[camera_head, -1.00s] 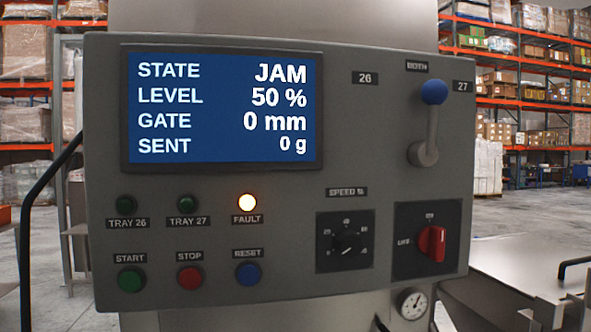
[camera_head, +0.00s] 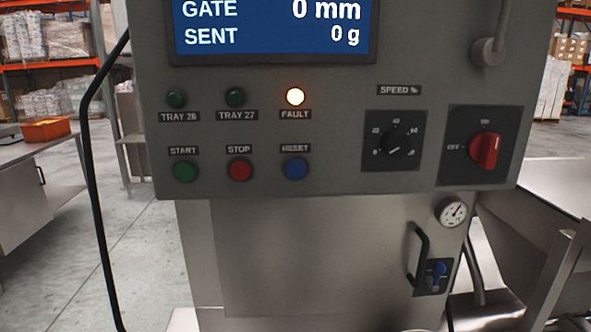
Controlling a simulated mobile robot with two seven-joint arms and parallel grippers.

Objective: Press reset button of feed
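The blue reset button (camera_head: 295,169) is on the grey control panel (camera_head: 340,140), under the RESET label. It is right of the red stop button (camera_head: 240,170) and the green start button (camera_head: 185,171). The orange fault lamp (camera_head: 295,97) above it is lit. The screen (camera_head: 270,28) is cut off at the top and shows GATE 0 mm and SENT 0 g. Neither of my grippers is in view.
A black speed dial (camera_head: 397,146) and a red rotary switch (camera_head: 484,150) sit to the right. Below are a steel cabinet (camera_head: 300,260), a pressure gauge (camera_head: 452,213) and a black handle (camera_head: 418,255). A black cable (camera_head: 95,190) hangs left. Open floor lies left.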

